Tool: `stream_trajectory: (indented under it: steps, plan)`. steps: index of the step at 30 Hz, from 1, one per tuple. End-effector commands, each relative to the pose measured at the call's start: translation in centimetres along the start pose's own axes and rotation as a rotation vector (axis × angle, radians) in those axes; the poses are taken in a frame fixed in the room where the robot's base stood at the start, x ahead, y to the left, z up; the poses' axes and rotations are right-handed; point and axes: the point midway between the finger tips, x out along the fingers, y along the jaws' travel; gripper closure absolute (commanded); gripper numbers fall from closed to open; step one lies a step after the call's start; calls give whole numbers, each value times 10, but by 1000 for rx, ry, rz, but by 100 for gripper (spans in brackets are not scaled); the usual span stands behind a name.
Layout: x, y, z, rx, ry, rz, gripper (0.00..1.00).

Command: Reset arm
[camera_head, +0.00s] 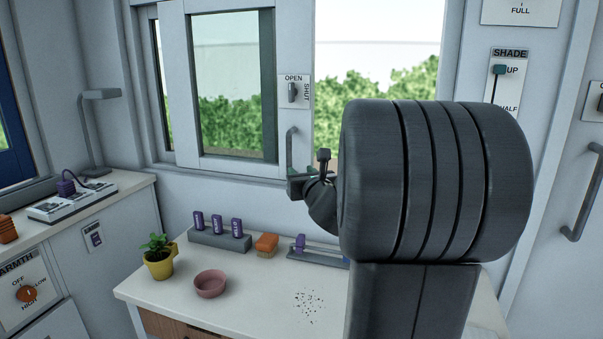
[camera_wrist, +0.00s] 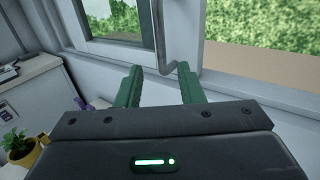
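My gripper (camera_head: 303,180) is in front of the window, at the lower end of the grey window handle (camera_head: 290,148). In the wrist view, its two green fingers (camera_wrist: 160,78) stand apart with nothing held between them. The handle (camera_wrist: 160,35) shows just beyond the fingertips, and its lower end curves toward the right finger. I cannot tell whether they touch. My dark arm hides the right part of the counter and window in the head view.
The sliding window (camera_head: 232,85) is open on its right side. On the counter (camera_head: 190,312) are a yellow potted plant (camera_head: 159,262), a pink bowl (camera_head: 210,284), a grey rack (camera_head: 219,239) with purple pieces, an orange brush (camera_head: 266,244) and dark crumbs (camera_head: 306,306). A lamp (camera_head: 100,95) stands left.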

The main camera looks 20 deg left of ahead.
Motion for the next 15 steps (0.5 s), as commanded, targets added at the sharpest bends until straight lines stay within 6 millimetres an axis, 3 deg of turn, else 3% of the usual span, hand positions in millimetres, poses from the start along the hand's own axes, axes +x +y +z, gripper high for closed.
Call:
stream_trajectory:
  steps: [8, 15]
  plan:
    - [8, 0, 0, -1, 0, 0, 65]
    - [43, 0, 0, 1, 1, 1, 65]
